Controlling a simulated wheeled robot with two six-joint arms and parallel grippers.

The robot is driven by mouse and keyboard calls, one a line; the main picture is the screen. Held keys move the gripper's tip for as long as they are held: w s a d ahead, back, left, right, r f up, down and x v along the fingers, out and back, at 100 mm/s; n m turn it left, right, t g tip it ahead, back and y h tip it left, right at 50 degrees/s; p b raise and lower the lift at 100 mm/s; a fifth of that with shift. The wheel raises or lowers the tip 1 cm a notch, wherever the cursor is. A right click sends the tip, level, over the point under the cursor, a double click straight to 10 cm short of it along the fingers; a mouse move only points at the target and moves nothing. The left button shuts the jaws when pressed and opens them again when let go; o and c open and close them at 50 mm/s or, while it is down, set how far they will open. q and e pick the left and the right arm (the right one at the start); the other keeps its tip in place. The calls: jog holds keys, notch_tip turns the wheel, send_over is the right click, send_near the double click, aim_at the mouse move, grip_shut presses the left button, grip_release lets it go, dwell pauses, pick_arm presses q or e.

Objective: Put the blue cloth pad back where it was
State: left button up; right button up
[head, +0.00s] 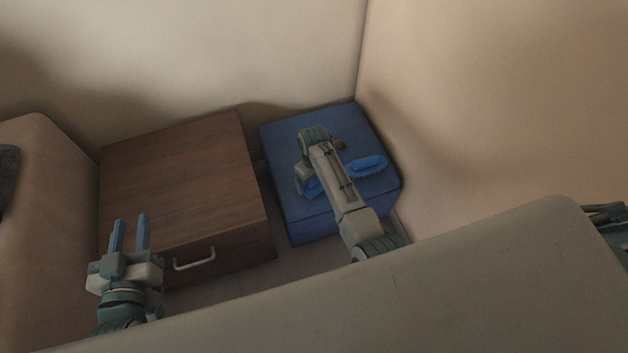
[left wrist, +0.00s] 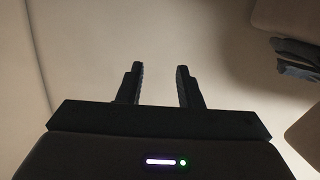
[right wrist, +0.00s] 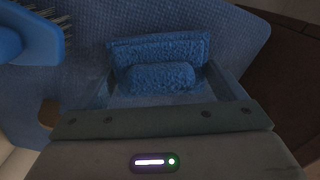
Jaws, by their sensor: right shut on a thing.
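The blue cloth pad (right wrist: 158,48) shows between the fingers of my right gripper (right wrist: 160,85) in the right wrist view. It is textured blue, with a smaller rounded part in front of a wider one. My right gripper is shut on it, low over the blue box (head: 318,228); whether the pad touches the box top is unclear. In the head view my right arm covers most of the gripper, and only a bit of blue (head: 313,188) shows beside it. My left gripper (head: 130,218) is open and empty in front of the brown wooden cabinet; its open fingers also show in the left wrist view (left wrist: 160,70).
A blue brush (head: 366,166) with dark bristles lies on the blue box, right of my right arm. A small brown item (head: 338,143) sits behind the arm. The wooden cabinet (head: 180,165) with a pale handle (head: 194,260) has a bare top. Walls close in behind and right.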

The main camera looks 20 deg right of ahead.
pick_arm(q)
jog(key=shift+w+a+r+t, duration=0.1)
jog(key=shift+w+r+t, duration=0.15)
jog(key=shift+r, duration=0.25)
jog(key=shift+w+r+t, duration=0.1)
jog(key=shift+r+t, duration=0.25)
jog(key=shift+r, duration=0.15)
pick_arm(e)
jog(key=shift+f, duration=0.4)
jog(key=o, duration=0.6)
jog(key=shift+f, duration=0.1)
